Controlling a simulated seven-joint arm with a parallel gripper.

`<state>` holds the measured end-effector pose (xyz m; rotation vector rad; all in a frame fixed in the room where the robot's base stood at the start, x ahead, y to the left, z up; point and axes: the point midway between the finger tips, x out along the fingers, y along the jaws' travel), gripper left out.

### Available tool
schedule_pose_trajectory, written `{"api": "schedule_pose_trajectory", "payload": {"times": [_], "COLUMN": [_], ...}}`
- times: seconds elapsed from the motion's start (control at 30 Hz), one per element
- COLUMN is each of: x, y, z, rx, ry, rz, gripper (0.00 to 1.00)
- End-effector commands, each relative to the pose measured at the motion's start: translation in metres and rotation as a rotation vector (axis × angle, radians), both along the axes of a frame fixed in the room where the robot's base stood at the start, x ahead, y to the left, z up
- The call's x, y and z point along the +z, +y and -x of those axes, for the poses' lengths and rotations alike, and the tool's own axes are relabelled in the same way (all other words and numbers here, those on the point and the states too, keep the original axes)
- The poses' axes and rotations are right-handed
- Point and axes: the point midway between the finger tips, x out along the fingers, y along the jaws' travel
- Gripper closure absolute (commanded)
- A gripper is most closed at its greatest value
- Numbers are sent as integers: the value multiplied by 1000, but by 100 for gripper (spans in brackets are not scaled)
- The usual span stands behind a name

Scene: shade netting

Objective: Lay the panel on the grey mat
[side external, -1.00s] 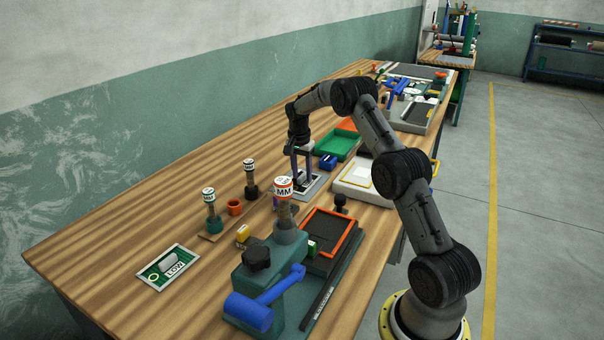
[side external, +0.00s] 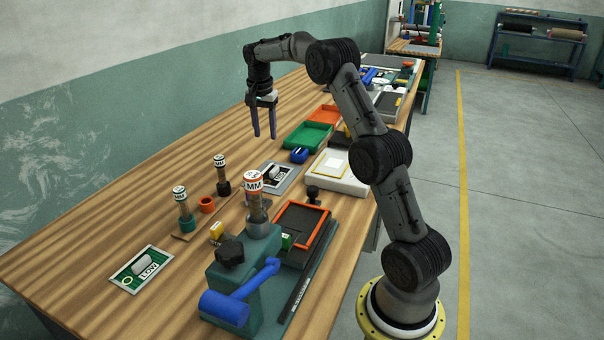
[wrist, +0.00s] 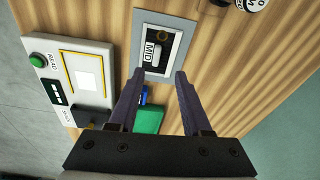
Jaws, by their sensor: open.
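My gripper (side external: 265,137) is open and empty, raised above the table and apart from the panel. In the wrist view its fingertips (wrist: 160,72) point toward the panel's near edge, with nothing between them.
A green plate labelled LOW (side external: 127,279) lies at the front left. A white box (side external: 350,181), a small blue object (side external: 299,155) and a green tray (side external: 306,136) stand near the mat. A blue-handled press (side external: 235,285) is in front.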

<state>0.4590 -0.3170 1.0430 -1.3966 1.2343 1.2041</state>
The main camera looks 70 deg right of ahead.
Motion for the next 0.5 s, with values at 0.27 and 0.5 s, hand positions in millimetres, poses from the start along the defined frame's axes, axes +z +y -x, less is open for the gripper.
{"api": "schedule_pose_trajectory", "payload": {"times": [0.27,0.5], "x": [81,109], "y": [121,212], "z": [44,118], "rx": [401,755], "ry": [-78,-142], "rz": [52,111], "gripper": [51,51]}}
